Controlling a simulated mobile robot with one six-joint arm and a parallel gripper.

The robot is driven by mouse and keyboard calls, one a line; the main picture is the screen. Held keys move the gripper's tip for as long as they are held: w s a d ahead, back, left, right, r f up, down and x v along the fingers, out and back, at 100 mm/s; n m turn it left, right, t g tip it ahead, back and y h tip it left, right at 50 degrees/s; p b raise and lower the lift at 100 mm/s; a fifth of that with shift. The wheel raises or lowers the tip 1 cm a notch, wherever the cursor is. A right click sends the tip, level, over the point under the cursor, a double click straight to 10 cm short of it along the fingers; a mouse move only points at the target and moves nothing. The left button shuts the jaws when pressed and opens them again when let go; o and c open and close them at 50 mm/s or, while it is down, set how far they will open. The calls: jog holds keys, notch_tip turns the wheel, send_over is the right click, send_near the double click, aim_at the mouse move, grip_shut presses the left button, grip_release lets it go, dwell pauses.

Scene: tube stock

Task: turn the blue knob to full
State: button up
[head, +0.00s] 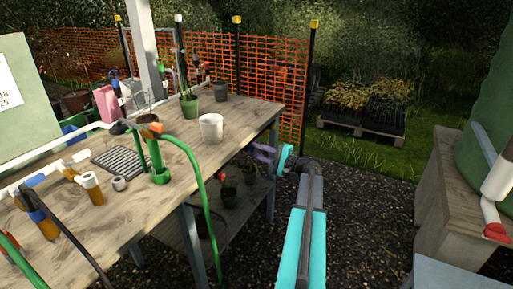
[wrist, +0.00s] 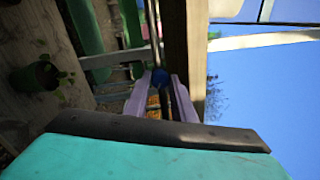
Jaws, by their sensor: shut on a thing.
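The blue knob (wrist: 160,76) shows small and dark between the fingertips in the wrist view, beside a thin dark rod or hose. My gripper (wrist: 160,84) has its two purple fingers closed in on it from both sides. In the head view my gripper (head: 262,153) is at the right end of the workbench, just below the top's edge. The knob cannot be made out there, as the fingers and bench hide it. Its turned position cannot be read.
The wooden workbench (head: 220,125) carries a white pot (head: 211,128), a green stand (head: 158,165) with a hose, and potted plants. More pots (head: 229,190) stand on the lower shelf. An orange mesh fence (head: 280,75) runs behind.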

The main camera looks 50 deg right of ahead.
jog(key=m+p, duration=0.3)
jog(key=m, duration=0.1)
jog(key=shift+s+a+r, duration=0.1)
jog(key=shift+r, duration=0.05)
jog(key=m+p, duration=0.3)
jog(key=shift+m+h, duration=0.3)
jog(key=shift+h, duration=0.1)
jog(key=m+p, duration=0.3)
jog(key=shift+m+g, duration=0.3)
jog(key=shift+m+p, duration=1.1)
jog(key=shift+p, duration=0.05)
jog(key=o, duration=1.1)
jog(key=shift+c, duration=0.2)
jog(key=shift+s, duration=0.1)
jog(key=s+d+b, duration=0.2)
jog(key=s, duration=1.1)
jog(key=shift+s+d, duration=0.2)
jog(key=shift+d, duration=0.1)
